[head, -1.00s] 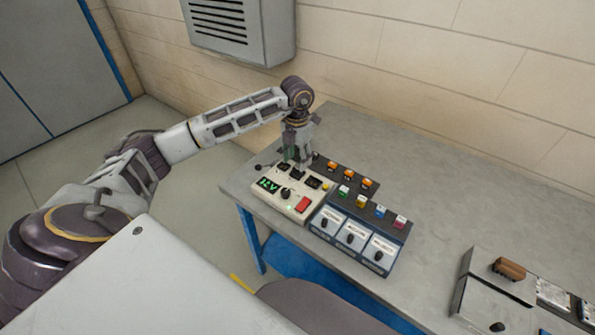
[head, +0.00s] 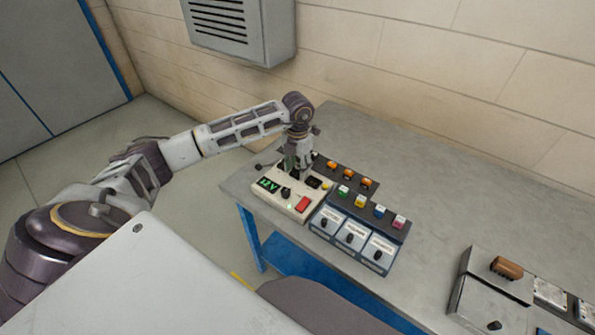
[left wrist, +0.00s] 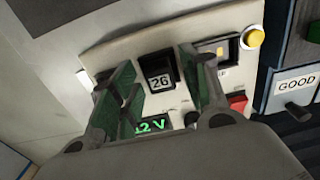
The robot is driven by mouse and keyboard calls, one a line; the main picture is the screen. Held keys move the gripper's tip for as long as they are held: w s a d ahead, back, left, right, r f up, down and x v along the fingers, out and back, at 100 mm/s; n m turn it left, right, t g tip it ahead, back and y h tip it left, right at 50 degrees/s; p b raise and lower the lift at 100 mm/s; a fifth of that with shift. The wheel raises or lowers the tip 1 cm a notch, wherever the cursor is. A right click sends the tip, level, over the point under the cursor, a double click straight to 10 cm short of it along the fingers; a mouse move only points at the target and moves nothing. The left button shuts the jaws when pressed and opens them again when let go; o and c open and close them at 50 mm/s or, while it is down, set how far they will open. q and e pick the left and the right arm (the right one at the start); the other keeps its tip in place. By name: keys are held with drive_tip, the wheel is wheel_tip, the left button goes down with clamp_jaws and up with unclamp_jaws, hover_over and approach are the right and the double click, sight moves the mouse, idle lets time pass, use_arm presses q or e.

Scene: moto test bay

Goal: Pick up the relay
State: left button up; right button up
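The relay (left wrist: 158,72) is a small black block with a white label reading 26. It stands on the cream tester panel (left wrist: 118,55), above the green 12 V display in the left wrist view. My left gripper (left wrist: 160,78) is open, with one green-padded finger on each side of the relay and gaps visible between. In the head view my left gripper (head: 297,168) points down over the back of the tester (head: 298,207) and hides the relay there. My right gripper is not in view.
Beside the tester are a dark rack (head: 345,175) with orange, green, yellow, blue and pink-topped parts and three labelled bins (head: 352,236), one marked GOOD. A grey case (head: 490,297) stands at the right. The table's back right (head: 450,190) is clear.

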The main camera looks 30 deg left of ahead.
sight(298, 167)
use_arm(q)
drive_tip(key=c, duration=0.7)
drive_tip(key=shift+r, duration=0.1)
drive_tip(key=shift+r+b, duration=0.5)
drive_tip(key=shift+r, duration=4.45)
